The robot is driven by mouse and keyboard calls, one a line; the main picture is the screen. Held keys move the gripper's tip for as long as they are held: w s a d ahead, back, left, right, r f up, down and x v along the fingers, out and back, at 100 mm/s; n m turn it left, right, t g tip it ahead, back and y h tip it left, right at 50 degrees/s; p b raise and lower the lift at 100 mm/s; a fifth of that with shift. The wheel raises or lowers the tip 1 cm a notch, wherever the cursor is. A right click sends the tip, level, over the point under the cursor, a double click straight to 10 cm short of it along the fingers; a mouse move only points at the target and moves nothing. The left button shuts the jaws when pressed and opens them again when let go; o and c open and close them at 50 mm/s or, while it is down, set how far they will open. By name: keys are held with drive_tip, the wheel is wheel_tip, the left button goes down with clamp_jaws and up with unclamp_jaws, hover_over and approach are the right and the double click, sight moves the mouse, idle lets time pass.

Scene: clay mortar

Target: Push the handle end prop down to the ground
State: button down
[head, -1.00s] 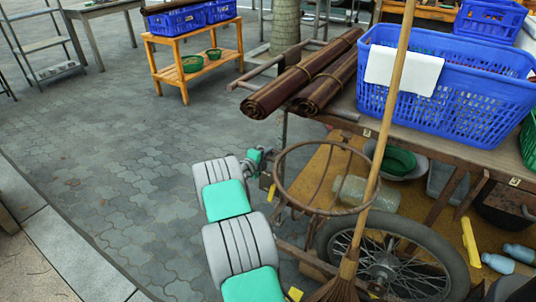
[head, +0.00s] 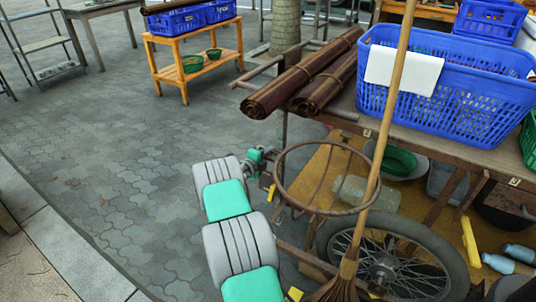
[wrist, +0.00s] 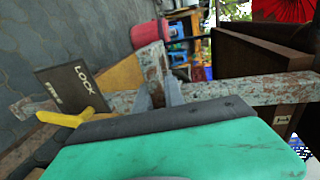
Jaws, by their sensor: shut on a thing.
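The handle end prop shows in the wrist view as a worn metal bar with chipped pale paint and rust (wrist: 152,70). My gripper (wrist: 168,92) is shut on it; the fingers partly hide the held spot. A brown plate marked LOCK (wrist: 72,90) and a yellow lever (wrist: 75,117) sit just left of it. In the head view my gripper (head: 262,157) is at the cart's handle end, below the rolled mats, beside a thin post (head: 283,128). The prop's lower end and its contact with the ground cannot be made out.
The cart carries a blue basket (head: 440,100) and rolled brown mats (head: 300,75). A rusty ring (head: 277,180), a broom (head: 392,85) and a spoked wheel (head: 445,250) are right of my arm. Open paving (head: 110,160) lies left.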

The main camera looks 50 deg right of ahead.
wheel_tip(320, 180, down, 6)
drive_tip(key=b, duration=0.7)
drive_tip(key=shift+b, duration=0.35)
drive_tip(key=c, duration=1.4)
unclamp_jaws()
drive_tip(key=shift+c, duration=0.2)
drive_tip(key=p+v, duration=0.2)
drive_tip(key=v, duration=0.5)
drive_tip(key=shift+a, duration=0.4)
drive_tip(key=shift+s, duration=0.1)
